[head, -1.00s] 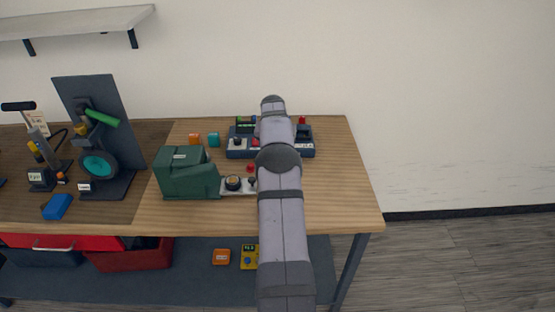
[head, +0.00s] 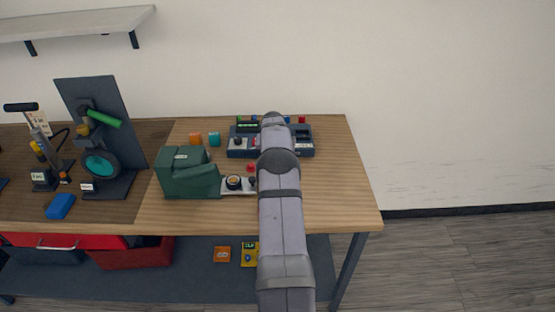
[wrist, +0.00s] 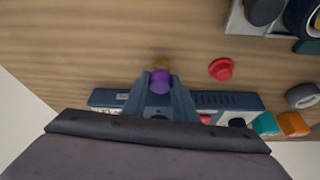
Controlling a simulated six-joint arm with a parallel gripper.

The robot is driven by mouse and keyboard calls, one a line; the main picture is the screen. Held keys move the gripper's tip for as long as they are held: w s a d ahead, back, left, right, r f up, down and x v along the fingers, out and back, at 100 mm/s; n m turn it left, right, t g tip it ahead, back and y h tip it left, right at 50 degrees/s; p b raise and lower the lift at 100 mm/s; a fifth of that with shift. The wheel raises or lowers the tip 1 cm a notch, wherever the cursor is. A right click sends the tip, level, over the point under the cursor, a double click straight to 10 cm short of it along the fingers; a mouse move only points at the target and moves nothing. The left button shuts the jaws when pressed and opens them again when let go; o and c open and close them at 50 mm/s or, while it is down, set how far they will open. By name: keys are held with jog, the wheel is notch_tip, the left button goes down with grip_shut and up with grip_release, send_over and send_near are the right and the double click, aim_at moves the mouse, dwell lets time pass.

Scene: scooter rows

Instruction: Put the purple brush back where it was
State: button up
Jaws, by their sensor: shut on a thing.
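In the wrist view my gripper (wrist: 160,90) is shut on the purple brush (wrist: 160,82). Only its rounded purple end shows between the fingertips, with a small yellow part (wrist: 161,65) just past it. The brush is over the near edge of a dark blue tray (wrist: 225,101); I cannot tell whether it touches anything. In the head view my arm hides the gripper and the brush. The same tray (head: 239,154) shows there at the back of the bench, on both sides of my arm.
A red knob (head: 250,167) stands in front of the tray. Orange (head: 195,139) and teal (head: 214,139) blocks sit to its left. A green machine (head: 188,176) is left of my arm. The wooden bench top (head: 345,190) is clear on the right.

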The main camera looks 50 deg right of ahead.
jog(key=shift+f, duration=0.2)
jog(key=o, duration=0.9)
jog(key=shift+r, duration=0.3)
jog(key=shift+r, duration=0.25)
jog(key=b+v, duration=0.3)
jog(key=v, duration=0.8)
jog(key=shift+a+r+b, duration=0.15)
jog(key=shift+b, duration=0.2)
